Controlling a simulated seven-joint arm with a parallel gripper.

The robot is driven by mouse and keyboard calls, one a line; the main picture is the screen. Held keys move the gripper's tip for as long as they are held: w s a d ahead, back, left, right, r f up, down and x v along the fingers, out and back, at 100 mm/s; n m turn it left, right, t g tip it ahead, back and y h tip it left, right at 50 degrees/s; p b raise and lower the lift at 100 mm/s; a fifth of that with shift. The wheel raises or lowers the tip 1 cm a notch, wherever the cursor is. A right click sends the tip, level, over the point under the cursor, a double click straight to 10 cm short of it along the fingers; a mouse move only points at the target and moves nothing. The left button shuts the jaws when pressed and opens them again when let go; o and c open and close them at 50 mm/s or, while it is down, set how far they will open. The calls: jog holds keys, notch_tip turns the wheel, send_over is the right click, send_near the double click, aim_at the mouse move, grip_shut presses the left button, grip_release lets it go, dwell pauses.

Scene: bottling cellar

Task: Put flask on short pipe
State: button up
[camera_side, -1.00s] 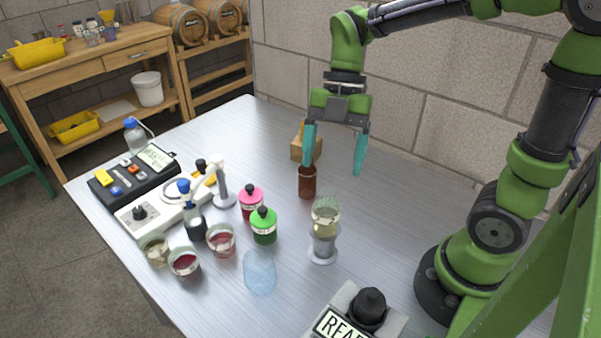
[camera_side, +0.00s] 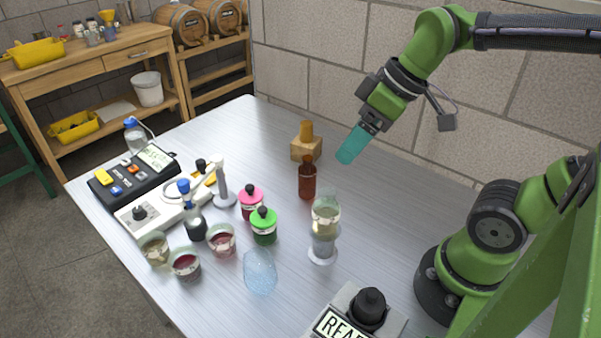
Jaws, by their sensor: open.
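A clear glass flask (camera_side: 326,219) with pale yellow liquid stands upright on top of the short pipe (camera_side: 323,250), a grey stub with a round foot on the metal table. My gripper (camera_side: 349,148) is empty and apart from both, up and behind them near the wall. It is tilted and seen edge-on, so its teal fingers overlap; it is open. A taller grey pipe (camera_side: 222,185) stands at the left beside the instruments.
Green-capped (camera_side: 263,226) and pink-capped (camera_side: 250,203) bottles, several wine glasses and a bluish clear vessel (camera_side: 260,271) are left of the flask. The table's right back is clear.

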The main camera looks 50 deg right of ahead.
jog(key=m, duration=0.2)
jog(key=m+t, duration=0.1)
jog(key=m, duration=0.1)
jog(key=m+t, duration=0.1)
jog(key=m, duration=0.2)
jog(key=shift+s+d+r, duration=0.1)
jog(key=shift+s+d, duration=0.15)
jog(key=shift+s, duration=0.1)
dwell(0.8)
